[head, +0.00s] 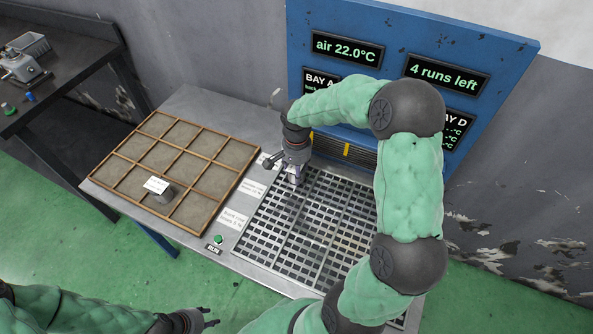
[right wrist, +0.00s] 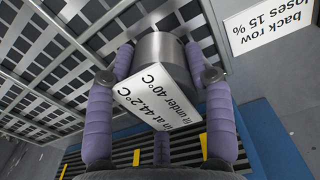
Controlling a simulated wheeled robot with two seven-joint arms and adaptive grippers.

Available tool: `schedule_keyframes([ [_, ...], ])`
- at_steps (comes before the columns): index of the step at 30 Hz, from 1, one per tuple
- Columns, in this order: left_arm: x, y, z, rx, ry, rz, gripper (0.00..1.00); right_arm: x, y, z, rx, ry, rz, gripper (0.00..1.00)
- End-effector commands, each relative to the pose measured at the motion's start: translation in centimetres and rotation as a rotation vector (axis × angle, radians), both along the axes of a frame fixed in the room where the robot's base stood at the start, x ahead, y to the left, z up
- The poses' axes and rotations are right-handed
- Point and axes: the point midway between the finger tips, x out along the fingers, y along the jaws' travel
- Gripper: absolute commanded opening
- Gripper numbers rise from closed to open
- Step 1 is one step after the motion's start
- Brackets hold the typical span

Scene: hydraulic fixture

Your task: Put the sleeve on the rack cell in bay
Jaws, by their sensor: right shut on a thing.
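A grey metal sleeve (right wrist: 160,47) with a white tag (right wrist: 155,97) is gripped between the purple fingers of my right gripper (right wrist: 165,68) in the right wrist view. The tag reads "in at 44.2°C" and "under 40°C", partly cut off. In the head view my right gripper (head: 294,176) is at the back left of the slotted metal rack (head: 290,242); whether the sleeve touches the rack cannot be told. My left gripper (head: 207,318) is open and empty at the lower edge, in front of the table.
A blue panel (head: 465,45) with displays stands behind the rack. Printed cards (head: 233,218) and a green button (head: 218,239) lie between tray and rack. My right arm hides some bay signs.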

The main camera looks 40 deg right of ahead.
Motion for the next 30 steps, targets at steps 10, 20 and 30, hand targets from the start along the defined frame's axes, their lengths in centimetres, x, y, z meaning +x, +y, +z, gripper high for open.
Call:
schedule_keyframes([
  [10, 0.0, 0.0, -0.1, 0.0, 0.0, 0.0, 0.4, 0.0, 0.0, -0.3, 0.0, 0.001, 0.0, 0.77],
  [20, 0.0, 0.0, 0.0, 0.0, 0.0, 0.0, 0.4, 0.0, 0.0, -0.1, 0.0, 0.0, 0.0, 0.77],
  [30, 0.0, 0.0, 2.3, 0.0, 0.0, 0.0, 0.4, 0.0, 0.0, 5.1, -0.001, -0.003, -0.001, 0.77],
])
